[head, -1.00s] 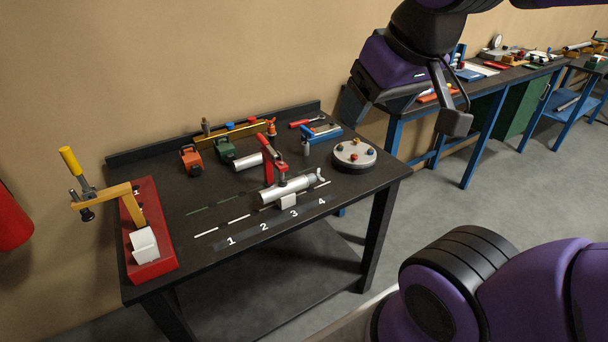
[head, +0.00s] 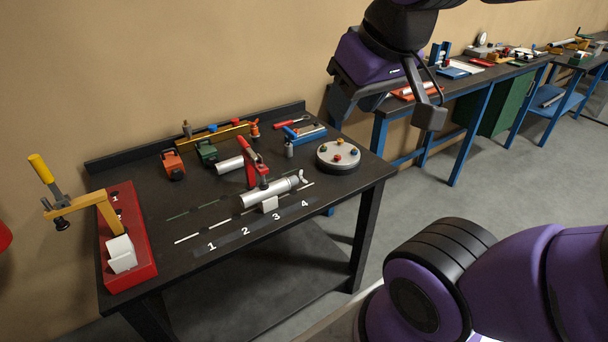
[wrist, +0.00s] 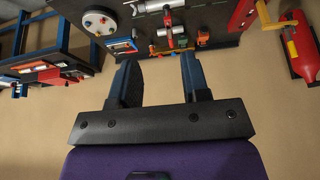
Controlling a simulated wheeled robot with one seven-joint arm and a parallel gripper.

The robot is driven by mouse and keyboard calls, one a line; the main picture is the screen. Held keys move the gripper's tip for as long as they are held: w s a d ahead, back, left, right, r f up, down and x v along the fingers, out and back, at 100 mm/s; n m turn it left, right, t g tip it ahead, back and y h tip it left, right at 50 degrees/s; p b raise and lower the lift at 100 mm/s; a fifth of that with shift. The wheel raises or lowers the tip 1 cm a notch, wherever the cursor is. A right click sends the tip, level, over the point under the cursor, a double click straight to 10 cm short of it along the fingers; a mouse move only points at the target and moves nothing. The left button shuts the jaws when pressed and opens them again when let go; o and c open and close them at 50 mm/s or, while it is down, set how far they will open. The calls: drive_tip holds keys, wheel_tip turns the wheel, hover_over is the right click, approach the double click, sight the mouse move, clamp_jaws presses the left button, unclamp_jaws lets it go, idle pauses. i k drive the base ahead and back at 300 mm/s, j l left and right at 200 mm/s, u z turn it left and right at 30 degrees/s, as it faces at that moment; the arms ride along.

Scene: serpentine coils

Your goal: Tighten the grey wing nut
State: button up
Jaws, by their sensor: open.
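A small pale grey winged piece, which looks like the wing nut (head: 303,177), sits at the right end of a silver cylinder (head: 262,194) on the dark workbench (head: 215,262).
A red base (head: 140,262) with a yellow-handled clamp stands at the bench's left end. A round grey plate (head: 338,163) with coloured knobs lies right of the cylinder. Several small tools line the back. The bench's front strip, numbered 1 to 4, is mostly clear. A red extinguisher (wrist: 304,52) hangs on the wall.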

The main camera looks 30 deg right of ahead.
sight(302, 180)
drive_tip(key=l+u, duration=0.2)
drive_tip(key=l, duration=0.4)
drive_tip(key=l+u, duration=0.2)
drive_tip(key=l, duration=0.4)
drive_tip(key=k+l+u, duration=0.2)
drive_tip(key=l, duration=0.35)
drive_tip(key=l+u, duration=0.15)
drive_tip(key=l, duration=0.45)
drive_tip(key=k+l+u, duration=0.25)
drive_tip(key=k+l, duration=0.4)
drive_tip(key=k, duration=0.2)
drive_tip(key=i+j+z, duration=0.25)
drive_tip(key=i+j, duration=0.15)
drive_tip(key=j, duration=0.2)
drive_tip(key=i+j+z, duration=0.15)
drive_tip(key=j, duration=0.2)
drive_tip(key=i, duration=0.05)
